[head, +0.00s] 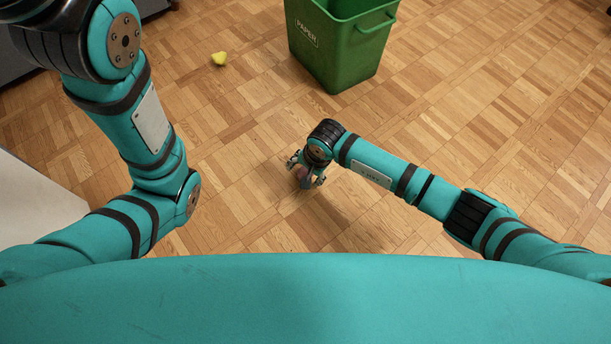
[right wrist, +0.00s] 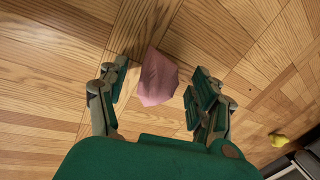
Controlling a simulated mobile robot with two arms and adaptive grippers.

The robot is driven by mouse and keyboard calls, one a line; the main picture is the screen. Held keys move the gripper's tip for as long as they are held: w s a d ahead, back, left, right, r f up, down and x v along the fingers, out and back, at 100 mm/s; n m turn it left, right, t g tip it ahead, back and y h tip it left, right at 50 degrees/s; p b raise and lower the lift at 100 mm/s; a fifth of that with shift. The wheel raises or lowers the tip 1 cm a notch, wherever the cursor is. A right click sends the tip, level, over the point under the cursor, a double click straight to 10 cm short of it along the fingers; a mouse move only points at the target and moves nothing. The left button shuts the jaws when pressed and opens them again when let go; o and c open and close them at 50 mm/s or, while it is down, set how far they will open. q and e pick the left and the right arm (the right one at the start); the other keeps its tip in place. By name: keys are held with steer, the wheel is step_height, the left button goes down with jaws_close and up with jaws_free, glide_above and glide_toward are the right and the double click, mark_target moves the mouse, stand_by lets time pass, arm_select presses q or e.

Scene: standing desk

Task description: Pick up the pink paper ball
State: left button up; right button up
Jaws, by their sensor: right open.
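The pink paper ball (right wrist: 158,78) lies on the wooden floor in the right wrist view, between and slightly beyond the fingertips of my right gripper (right wrist: 157,90). The fingers are spread on either side of it, and I see gaps between them and the ball. In the head view, my right gripper (head: 306,178) points down near the floor, with a small part of the pink ball (head: 303,174) showing between its fingers. My left arm comes in from the left in the head view, but its gripper is outside the picture.
A green bin (head: 335,60) labelled PAPER stands on the floor beyond my right gripper. A yellow crumpled ball (head: 219,58) lies to the left of the bin; it also shows in the right wrist view (right wrist: 278,140). The floor around the gripper is clear.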

steer(key=shift+r, duration=0.1)
steer(key=c, duration=0.8)
steer(key=shift+r, duration=0.1)
